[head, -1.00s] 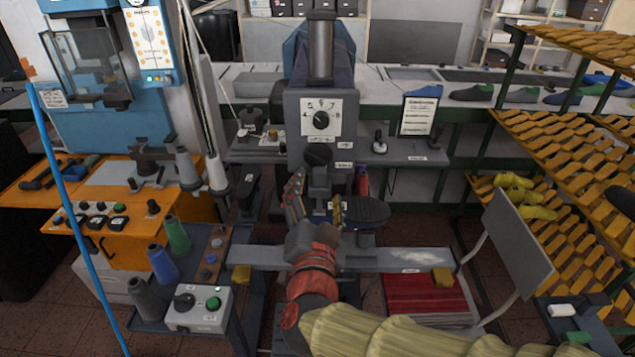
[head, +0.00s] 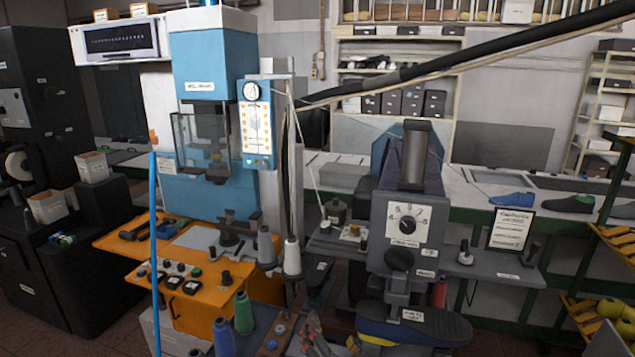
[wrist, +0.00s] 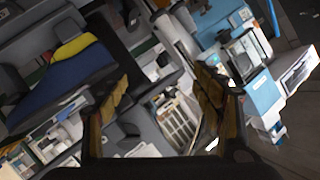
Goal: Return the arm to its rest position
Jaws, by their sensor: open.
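My gripper (head: 333,338) shows only at the bottom edge of the head view, below the grey machine's head. Its fingertips are brownish and apart, and most of my arm is out of the frame. In the wrist view the two fingers of my gripper (wrist: 160,95) stand spread with a gap between them. Nothing is held in the gap. A dark blue and yellow piece (wrist: 62,82) lies left of the fingers in the wrist view, apart from them.
The grey machine (head: 408,225) with a dial stands just beyond my gripper. A blue machine (head: 205,100) with an orange table (head: 190,255) stands left. Cone spools (head: 243,312) are at lower left. A green-framed rack (head: 610,240) edges in at right.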

